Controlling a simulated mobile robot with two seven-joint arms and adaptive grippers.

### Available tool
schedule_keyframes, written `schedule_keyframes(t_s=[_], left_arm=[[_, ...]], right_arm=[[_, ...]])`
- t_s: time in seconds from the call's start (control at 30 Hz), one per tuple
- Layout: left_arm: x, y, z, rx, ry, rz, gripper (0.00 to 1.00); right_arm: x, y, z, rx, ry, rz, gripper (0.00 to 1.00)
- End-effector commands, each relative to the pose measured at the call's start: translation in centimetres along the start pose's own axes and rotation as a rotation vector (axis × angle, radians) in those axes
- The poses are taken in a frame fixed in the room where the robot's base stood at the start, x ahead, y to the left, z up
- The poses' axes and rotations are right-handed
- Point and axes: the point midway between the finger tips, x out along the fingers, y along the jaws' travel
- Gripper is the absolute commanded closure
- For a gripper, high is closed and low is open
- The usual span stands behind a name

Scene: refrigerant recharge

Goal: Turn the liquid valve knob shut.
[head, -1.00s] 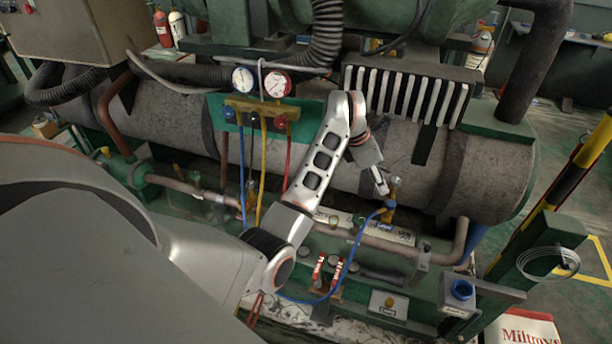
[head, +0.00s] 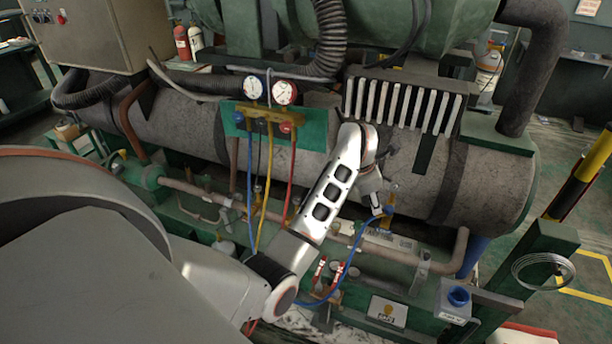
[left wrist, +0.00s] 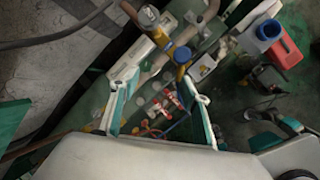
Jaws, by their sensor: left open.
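My left arm reaches over the green skid in the head view, with its gripper (head: 376,207) pointing down beside a brass valve (head: 391,195) with a blue hose fitting (head: 388,211). In the left wrist view the left gripper (left wrist: 163,72) is open and empty, its two pale green-edged fingers spread. A blue part (left wrist: 182,54) on the yellow valve body shows between and just beyond the fingertips. I cannot tell whether a finger touches it. The knob's turned position is not clear.
A gauge manifold (head: 262,122) with blue, yellow and red hoses hangs left of my arm. A grey tank (head: 285,150) lies behind. Two red-handled valves (head: 338,273) stand in front. A blue cup (head: 459,297) sits on the right end of the skid.

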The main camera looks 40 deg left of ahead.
Motion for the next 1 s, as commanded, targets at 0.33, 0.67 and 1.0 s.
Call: schedule_keyframes(t_s=[0.33, 0.67, 1.0], left_arm=[[1.2, 3.5, -5.0, 0.001, 0.12, 0.213, 0.54], [0.8, 7.1, -9.8, 0.034, 0.233, 0.444, 0.54], [-1.7, 10.5, -14.1, 0.129, 0.346, 0.728, 0.54]], right_arm=[[0.0, 0.0, -0.1, 0.0, 0.0, 0.0, 0.6], [-0.1, 0.1, -0.1, 0.0, 0.0, 0.0, 0.6], [-0.1, 0.1, -0.2, 0.0, 0.0, 0.0, 0.6]])
